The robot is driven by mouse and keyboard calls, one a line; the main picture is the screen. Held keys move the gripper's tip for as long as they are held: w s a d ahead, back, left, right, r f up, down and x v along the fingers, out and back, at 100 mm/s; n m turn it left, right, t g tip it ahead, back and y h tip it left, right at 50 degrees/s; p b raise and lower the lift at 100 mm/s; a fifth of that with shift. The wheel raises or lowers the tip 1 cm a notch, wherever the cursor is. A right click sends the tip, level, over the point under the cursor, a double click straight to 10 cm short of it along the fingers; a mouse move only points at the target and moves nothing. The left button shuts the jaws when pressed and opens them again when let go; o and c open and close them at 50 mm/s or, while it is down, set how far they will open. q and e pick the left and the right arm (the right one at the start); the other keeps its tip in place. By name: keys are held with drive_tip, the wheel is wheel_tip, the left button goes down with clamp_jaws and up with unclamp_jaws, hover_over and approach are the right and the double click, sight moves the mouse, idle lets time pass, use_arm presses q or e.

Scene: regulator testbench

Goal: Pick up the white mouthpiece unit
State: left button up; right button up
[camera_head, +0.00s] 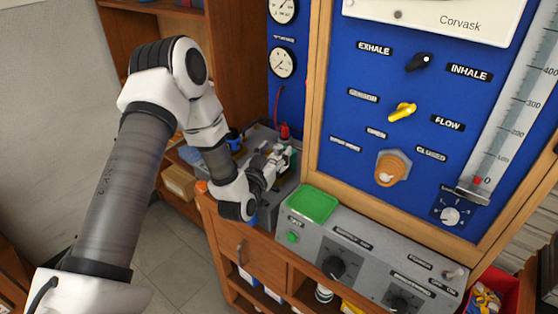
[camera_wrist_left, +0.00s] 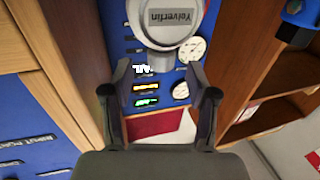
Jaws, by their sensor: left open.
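In the head view my left gripper (camera_head: 279,160) is over the grey box area left of the blue panel, and I cannot clearly make out the unit there. My right gripper is not in view.
The blue panel (camera_head: 345,120) with an orange port (camera_head: 390,168) and yellow knob (camera_head: 402,111) stands to the right. A grey control box with a green tray (camera_head: 313,204) sits in front. A wooden shelf (camera_head: 230,60) rises behind the arm. Open floor (camera_head: 165,250) lies at left.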

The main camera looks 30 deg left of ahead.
use_arm(q)
drive_tip(key=w, duration=0.3)
drive_tip(key=shift+w+a+f, duration=0.1)
drive_tip(key=shift+a+f, duration=0.25)
drive_tip(key=shift+f, duration=0.05)
drive_tip(key=shift+r, duration=0.1)
drive_tip(key=shift+s+r, duration=0.1)
drive_tip(key=shift+s, duration=0.2)
drive_tip(key=c, duration=0.5)
clamp_jaws()
drive_tip(key=shift+r, duration=0.15)
